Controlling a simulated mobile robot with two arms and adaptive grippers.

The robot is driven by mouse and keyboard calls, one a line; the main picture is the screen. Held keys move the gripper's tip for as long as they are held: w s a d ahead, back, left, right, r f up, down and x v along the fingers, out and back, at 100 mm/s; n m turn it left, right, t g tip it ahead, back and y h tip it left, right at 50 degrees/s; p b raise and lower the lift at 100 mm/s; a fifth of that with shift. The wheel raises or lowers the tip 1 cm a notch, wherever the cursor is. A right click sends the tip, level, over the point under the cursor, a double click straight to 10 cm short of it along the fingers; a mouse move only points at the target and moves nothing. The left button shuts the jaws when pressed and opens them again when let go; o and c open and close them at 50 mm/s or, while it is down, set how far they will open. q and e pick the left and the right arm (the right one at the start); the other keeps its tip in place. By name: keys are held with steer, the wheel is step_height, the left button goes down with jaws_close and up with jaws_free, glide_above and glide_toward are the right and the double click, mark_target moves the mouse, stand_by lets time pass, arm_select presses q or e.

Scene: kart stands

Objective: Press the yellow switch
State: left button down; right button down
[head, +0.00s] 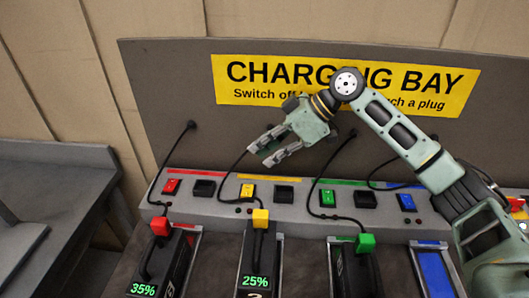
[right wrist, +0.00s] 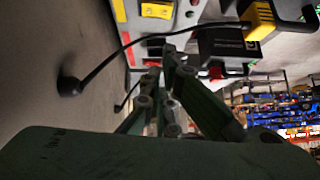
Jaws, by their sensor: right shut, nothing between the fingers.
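The yellow switch (head: 247,190) sits on the sloped grey panel below the yellow strip, left of a black socket (head: 283,194). In the right wrist view a yellow switch (right wrist: 157,10) shows at the top edge. My right gripper (head: 262,153) is shut and empty. It appears above and slightly right of the yellow switch in the head view, in front of the back board and apart from the switch. My left gripper is not in view.
Red (head: 171,186), green (head: 327,198) and blue (head: 406,202) switches share the panel. Black cables arch over it; one passes close to my right fingers. A yellow plug (head: 260,218) sits on the battery marked 25%. The sign board (head: 440,88) stands behind.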

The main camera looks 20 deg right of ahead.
steer(key=p, duration=0.2)
glide_above(246, 192)
steer(key=f, duration=0.5)
steer(key=shift+w, duration=0.25)
step_height(246, 192, down, 3)
steer(key=shift+s+d+r+p, duration=0.1)
steer(key=shift+r+p, duration=0.1)
steer(key=shift+p, duration=0.2)
steer(key=shift+s+f, duration=0.1)
steer(key=shift+f, duration=0.6)
steer(key=shift+s+f, duration=0.25)
steer(key=shift+f, duration=0.25)
steer(key=shift+r, duration=0.1)
steer(key=shift+w, duration=0.1)
